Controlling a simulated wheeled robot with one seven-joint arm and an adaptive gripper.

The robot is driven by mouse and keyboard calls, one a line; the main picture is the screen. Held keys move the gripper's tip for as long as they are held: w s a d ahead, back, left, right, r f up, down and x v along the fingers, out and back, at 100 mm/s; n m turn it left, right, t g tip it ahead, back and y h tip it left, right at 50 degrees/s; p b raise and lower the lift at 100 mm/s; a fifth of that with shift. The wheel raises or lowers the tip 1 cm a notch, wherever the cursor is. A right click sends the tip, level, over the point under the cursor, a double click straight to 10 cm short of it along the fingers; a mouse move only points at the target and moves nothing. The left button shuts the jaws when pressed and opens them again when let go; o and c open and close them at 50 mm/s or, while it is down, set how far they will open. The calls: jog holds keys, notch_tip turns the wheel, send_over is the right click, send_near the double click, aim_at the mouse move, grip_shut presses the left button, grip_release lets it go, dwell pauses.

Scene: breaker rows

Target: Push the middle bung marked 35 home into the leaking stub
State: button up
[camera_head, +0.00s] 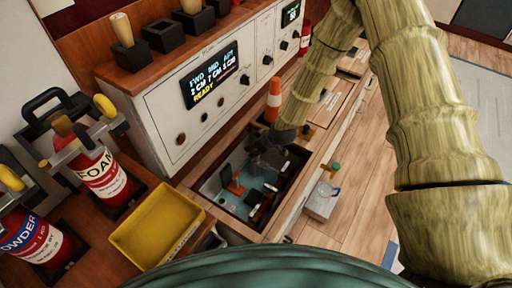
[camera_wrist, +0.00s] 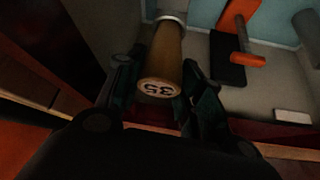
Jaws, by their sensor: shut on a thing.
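The bung marked 35 (camera_wrist: 163,60) is a brown, tapered cork-like plug with a pale numbered end face toward the wrist camera. My gripper (camera_wrist: 157,88) is shut on it, with one dark finger on each side. The bung's far end meets a pale ring (camera_wrist: 172,17), which looks like the stub's rim; how deep it sits there I cannot tell. In the head view my gripper (camera_head: 268,150) reaches down into the recessed bay (camera_head: 212,199) in the counter. The bung is not distinguishable there.
Inside the bay, an orange and black piece with a peg (camera_wrist: 243,47) stands right of the bung.

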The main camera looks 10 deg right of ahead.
jog(key=shift+f, duration=0.65)
jog(key=o, duration=1)
jog(key=v, duration=1.2)
dwell(0.5)
